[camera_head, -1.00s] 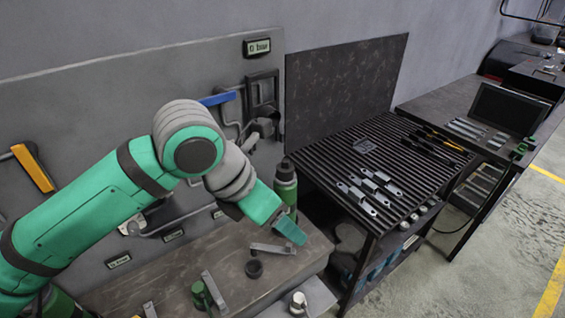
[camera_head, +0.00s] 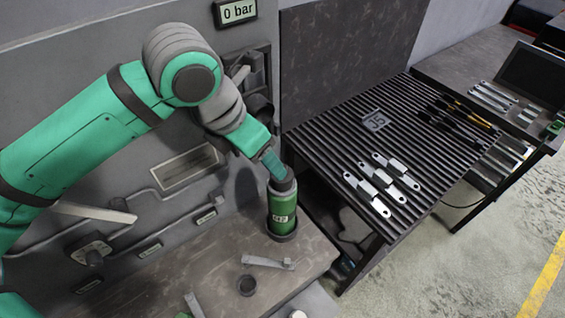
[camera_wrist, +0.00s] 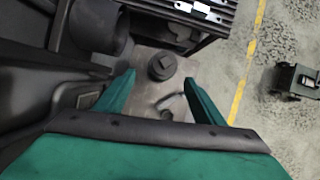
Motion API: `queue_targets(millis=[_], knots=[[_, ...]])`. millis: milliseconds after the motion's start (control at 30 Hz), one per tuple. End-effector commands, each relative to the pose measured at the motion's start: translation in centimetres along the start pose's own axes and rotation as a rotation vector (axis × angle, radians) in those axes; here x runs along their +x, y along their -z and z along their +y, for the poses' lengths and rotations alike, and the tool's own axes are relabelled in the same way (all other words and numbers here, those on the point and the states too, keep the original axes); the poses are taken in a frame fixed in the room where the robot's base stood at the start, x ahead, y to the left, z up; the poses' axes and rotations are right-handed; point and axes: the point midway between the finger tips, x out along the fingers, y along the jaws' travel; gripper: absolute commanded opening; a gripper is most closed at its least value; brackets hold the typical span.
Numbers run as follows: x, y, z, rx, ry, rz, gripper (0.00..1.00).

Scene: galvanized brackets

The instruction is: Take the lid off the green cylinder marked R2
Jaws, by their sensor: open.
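The green cylinder (camera_head: 282,212) stands upright on the brown bench, with a small pale label on its side that seems to read R2. Its dark grey lid (camera_head: 283,184) sits on top. My gripper (camera_head: 276,168) is just above the lid in the head view and hides part of it. In the wrist view the lid (camera_wrist: 162,66), with a raised block on it, shows just beyond and between my two green fingertips (camera_wrist: 159,78). The fingers are apart and hold nothing. The cylinder's body is mostly hidden below the lid there.
A slatted table (camera_head: 335,140) with metal brackets (camera_head: 382,184) and a J5 plate (camera_head: 375,121) stands right. The panel with a 0 bar display (camera_head: 236,12) is behind.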

Motion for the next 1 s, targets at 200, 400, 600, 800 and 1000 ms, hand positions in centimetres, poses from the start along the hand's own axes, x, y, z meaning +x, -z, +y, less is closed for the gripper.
queue_targets(millis=[200,400,600,800,1000], knots=[[3.2,0.1,-0.1,-0.003,0.003,0.0,0.63],[4.6,0.0,-0.1,-0.002,0.002,0.0,0.63],[6.8,-0.7,-0.8,0.003,0.005,-0.001,0.63],[9.2,-0.9,-1.0,0.002,0.004,0.0,0.63],[9.8,-0.9,-0.9,0.002,0.003,0.0,0.63]])
